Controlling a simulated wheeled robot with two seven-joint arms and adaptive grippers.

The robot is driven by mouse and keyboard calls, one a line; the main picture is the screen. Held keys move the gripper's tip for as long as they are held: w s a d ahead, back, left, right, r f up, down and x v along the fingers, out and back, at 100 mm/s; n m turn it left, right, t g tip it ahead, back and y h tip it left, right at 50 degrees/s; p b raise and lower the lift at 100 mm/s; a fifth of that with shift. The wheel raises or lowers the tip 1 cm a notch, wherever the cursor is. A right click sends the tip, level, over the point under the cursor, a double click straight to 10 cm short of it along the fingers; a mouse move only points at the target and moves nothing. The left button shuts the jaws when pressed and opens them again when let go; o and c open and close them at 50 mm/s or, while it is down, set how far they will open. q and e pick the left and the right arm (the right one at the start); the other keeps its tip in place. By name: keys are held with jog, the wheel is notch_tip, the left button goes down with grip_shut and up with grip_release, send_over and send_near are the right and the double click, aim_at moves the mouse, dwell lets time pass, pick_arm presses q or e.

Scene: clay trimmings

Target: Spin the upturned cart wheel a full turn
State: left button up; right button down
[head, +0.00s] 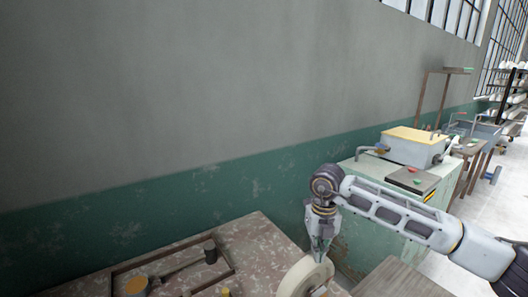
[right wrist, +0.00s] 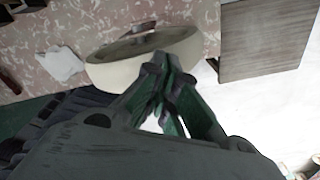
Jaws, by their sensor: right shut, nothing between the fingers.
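The cart wheel (head: 303,279) is a cream disc standing at the right edge of the worn table, cut off by the bottom of the head view. In the right wrist view the wheel (right wrist: 110,72) shows as a pale rim with a dark middle. My right gripper (head: 320,260) points down at the wheel's upper right edge. Its fingers (right wrist: 161,66) are shut and empty, and their tips overlap the rim in the wrist view. I cannot tell whether they touch it. My left gripper is not in view.
The worn table (head: 255,237) holds a dark mallet (head: 190,263) and an amber-topped round thing (head: 136,285). A green cabinet (head: 355,240) stands behind my right arm, with a yellow-topped box (head: 412,145) on it. A brown wooden top (right wrist: 265,38) lies right of the wheel.

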jog(key=shift+w+d+r, duration=0.1)
jog(key=shift+d+r, duration=0.05)
jog(key=shift+r, duration=0.4)
jog(key=shift+w+d+r+p, duration=0.15)
jog(key=shift+d+r+p, duration=0.05)
jog(key=shift+r+p, duration=0.55)
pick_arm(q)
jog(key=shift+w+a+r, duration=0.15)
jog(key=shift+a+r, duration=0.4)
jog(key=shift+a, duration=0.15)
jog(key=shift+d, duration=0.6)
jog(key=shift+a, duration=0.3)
pick_arm(e)
jog(key=shift+s+a+b, duration=0.15)
jog(key=shift+s+a, duration=0.45)
jog(key=shift+a, duration=0.3)
jog(key=shift+s+a+b, duration=0.2)
jog(key=shift+s+a, duration=0.4)
jog(key=shift+a, duration=0.3)
jog(key=shift+s+a+b, duration=0.15)
jog(key=shift+s+a, duration=0.45)
jog(key=shift+a, duration=0.3)
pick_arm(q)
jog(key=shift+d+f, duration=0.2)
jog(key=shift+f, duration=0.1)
